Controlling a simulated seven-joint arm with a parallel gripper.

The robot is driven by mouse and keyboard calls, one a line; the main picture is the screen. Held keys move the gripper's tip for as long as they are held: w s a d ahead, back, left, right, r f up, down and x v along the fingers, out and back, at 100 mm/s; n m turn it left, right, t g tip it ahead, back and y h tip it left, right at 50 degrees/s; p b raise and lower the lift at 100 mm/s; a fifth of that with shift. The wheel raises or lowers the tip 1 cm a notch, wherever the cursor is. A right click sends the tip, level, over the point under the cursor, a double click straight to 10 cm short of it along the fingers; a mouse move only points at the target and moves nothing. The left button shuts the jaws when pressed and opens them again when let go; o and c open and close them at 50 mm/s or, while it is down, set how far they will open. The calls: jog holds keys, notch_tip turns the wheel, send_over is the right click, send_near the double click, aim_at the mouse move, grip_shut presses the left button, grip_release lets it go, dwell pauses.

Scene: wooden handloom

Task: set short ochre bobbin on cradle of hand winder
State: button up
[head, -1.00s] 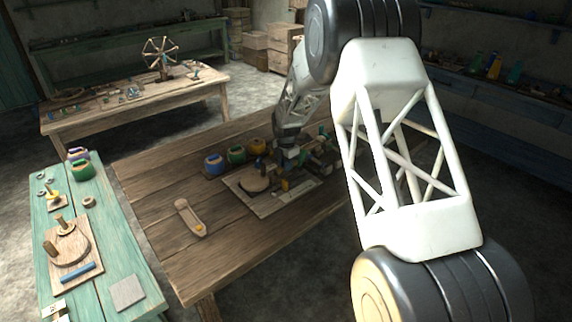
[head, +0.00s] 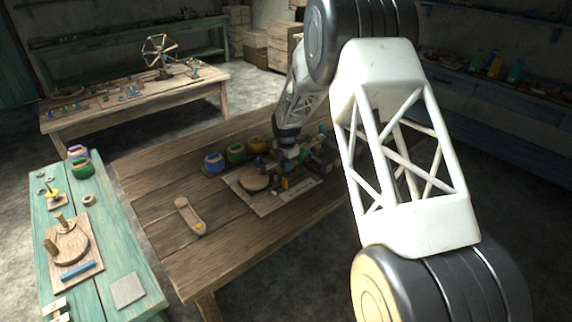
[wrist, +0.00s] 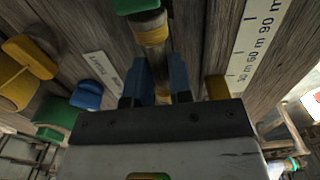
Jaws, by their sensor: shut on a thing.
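In the wrist view my gripper (wrist: 157,82) has its two blue fingers closed around a narrow piece with an ochre band (wrist: 152,36), which looks like the short ochre bobbin; the fingers and palm hide part of it. In the head view my gripper (head: 287,160) is low over the right part of a wooden board on the brown table, and what it holds is too small to make out. The board (head: 262,206), with a round wooden disc (head: 255,183), looks like the hand winder. I cannot tell which part is the cradle.
Blue (head: 214,162), green (head: 236,154) and ochre (head: 257,145) pots stand behind the board. A yellow block (wrist: 216,87) is close to the right finger. A marked scale strip (wrist: 256,40) lies beyond it. The brown table's front left is mostly clear, except a wooden shuttle-like piece (head: 188,214).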

jog(key=shift+f, duration=0.15)
dwell(0.6)
jog(key=o, duration=1.2)
jog(key=shift+o, duration=0.2)
jog(key=shift+r, duration=3.5)
jog(key=shift+d+r, duration=0.1)
